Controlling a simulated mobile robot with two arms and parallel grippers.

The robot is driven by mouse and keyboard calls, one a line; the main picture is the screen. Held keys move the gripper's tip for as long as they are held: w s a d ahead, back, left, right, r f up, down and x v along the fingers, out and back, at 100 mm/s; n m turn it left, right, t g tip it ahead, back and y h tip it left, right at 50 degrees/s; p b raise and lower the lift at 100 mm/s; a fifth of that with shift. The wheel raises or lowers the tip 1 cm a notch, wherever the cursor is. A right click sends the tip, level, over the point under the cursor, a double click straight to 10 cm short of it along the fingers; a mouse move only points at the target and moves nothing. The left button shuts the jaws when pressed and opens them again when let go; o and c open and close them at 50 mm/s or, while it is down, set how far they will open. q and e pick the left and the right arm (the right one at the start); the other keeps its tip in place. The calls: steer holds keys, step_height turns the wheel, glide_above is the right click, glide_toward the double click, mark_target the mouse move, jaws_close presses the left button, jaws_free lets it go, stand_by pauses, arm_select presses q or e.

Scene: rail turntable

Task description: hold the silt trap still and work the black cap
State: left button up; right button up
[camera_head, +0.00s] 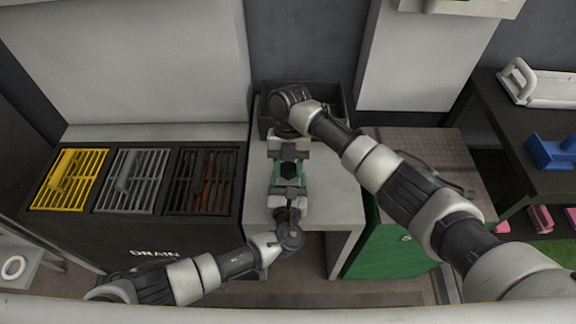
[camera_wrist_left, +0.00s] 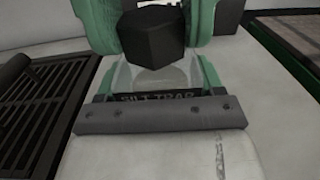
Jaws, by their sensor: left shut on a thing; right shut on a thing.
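The silt trap (camera_wrist_left: 152,76) shows in the left wrist view as a pale, clear body above a dark band lettered SILT TRAP. Its black cap (camera_wrist_left: 151,36) is six-sided and sits above the body; it also shows in the head view (camera_head: 290,171). My left gripper (camera_head: 287,185) comes from the near side and is shut on the silt trap, a green finger on each side. My right gripper (camera_head: 289,165) comes from the far side, its green fingers shut on either side of the black cap. In the head view the grippers hide most of the trap.
The grippers meet over a pale table (camera_head: 333,190). An open dark bin (camera_head: 337,98) stands behind. On the left is the drain bench with yellow (camera_head: 68,180), grey (camera_head: 132,180) and dark (camera_head: 203,182) grates. A green cabinet (camera_head: 385,248) stands on the right, under my right arm.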

steer(key=shift+f, duration=0.1)
steer(key=o, duration=1)
steer(key=shift+o, duration=0.5)
steer(key=shift+r, duration=2.1)
